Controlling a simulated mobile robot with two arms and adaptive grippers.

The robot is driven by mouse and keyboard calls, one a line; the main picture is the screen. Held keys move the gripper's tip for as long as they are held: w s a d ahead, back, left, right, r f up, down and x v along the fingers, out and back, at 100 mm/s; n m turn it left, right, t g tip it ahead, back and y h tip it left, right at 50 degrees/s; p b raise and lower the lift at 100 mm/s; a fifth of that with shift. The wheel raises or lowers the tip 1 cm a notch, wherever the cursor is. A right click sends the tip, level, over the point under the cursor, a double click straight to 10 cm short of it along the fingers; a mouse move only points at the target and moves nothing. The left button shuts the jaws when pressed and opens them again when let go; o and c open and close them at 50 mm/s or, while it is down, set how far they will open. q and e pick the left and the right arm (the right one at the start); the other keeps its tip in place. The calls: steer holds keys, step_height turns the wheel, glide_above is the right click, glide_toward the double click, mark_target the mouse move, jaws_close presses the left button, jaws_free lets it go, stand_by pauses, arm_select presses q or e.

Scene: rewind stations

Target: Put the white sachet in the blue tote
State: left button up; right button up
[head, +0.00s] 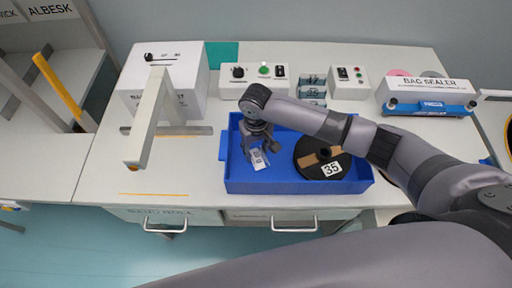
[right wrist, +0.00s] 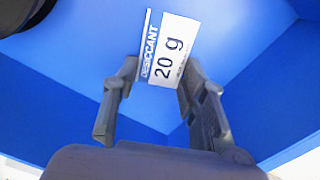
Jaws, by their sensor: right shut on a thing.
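The white sachet (head: 259,160) hangs from my right gripper (head: 261,147), inside the outline of the blue tote (head: 285,187). In the right wrist view the sachet (right wrist: 172,50) shows its "DESICCANT 20 g" print, with its lower part between the two fingers of my right gripper (right wrist: 160,72). My right gripper is shut on the sachet. Blue tote wall and floor (right wrist: 265,70) surround it in that view. I cannot tell whether the sachet touches the tote floor. My left gripper is out of view.
A black spool (head: 310,152) labelled 35 lies in the tote's right half. A white machine with an arm (head: 150,110) stands left of the tote. Control boxes (head: 254,75) stand behind it, and a bag sealer (head: 428,95) at back right. Bench front left is clear.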

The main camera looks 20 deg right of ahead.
mark_target(256, 152)
steer(key=shift+f, duration=0.15)
steer(key=o, duration=0.8)
steer(key=shift+o, duration=0.2)
step_height(256, 152, up, 12)
steer(key=b, duration=0.1)
steer(key=shift+r, duration=0.25)
